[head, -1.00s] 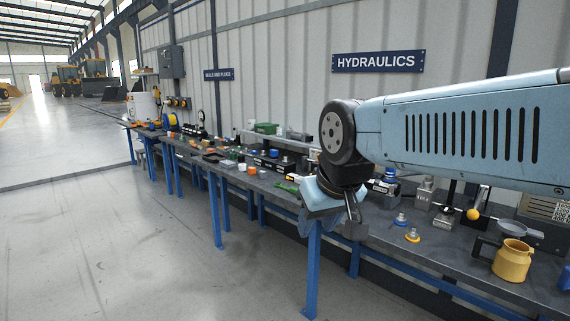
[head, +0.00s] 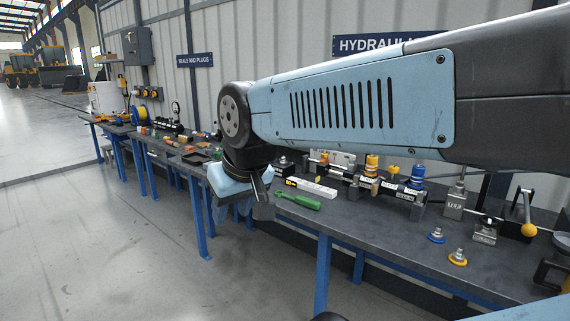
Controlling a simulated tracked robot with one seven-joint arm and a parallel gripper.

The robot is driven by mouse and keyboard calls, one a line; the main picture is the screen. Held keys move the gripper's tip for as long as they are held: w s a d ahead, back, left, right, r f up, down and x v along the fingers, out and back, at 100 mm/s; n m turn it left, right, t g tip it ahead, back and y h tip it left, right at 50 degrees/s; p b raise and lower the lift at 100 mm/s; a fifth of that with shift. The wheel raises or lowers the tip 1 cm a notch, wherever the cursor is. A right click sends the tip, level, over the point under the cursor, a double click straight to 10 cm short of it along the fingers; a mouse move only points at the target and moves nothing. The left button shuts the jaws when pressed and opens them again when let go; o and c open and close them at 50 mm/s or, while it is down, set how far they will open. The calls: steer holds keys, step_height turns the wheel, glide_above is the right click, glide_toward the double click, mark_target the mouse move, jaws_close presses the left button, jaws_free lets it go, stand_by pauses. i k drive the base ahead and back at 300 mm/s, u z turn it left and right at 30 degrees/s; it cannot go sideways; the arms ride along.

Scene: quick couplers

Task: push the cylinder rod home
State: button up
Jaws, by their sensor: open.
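My gripper (head: 262,205) hangs at the end of my blue arm, in front of the bench's front edge. It is seen from the side and holds nothing that I can see; its jaws are open. I cannot pick out the cylinder rod for certain. My arm hides part of the bench's back.
The dark bench (head: 350,230) runs along the wall. A green-handled tool (head: 299,200) and a white box (head: 311,187) lie near my gripper. The floor (head: 110,240) is clear.

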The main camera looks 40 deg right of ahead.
mark_target(323, 169)
steer(key=z, duration=0.25)
steer(key=i, duration=1.1)
steer(key=z, duration=1)
steer(key=i, duration=0.8)
steer(key=z, duration=0.45)
steer(key=k, duration=0.85)
steer(key=z, duration=0.2)
steer(key=i, duration=0.85)
steer(key=u, duration=0.05)
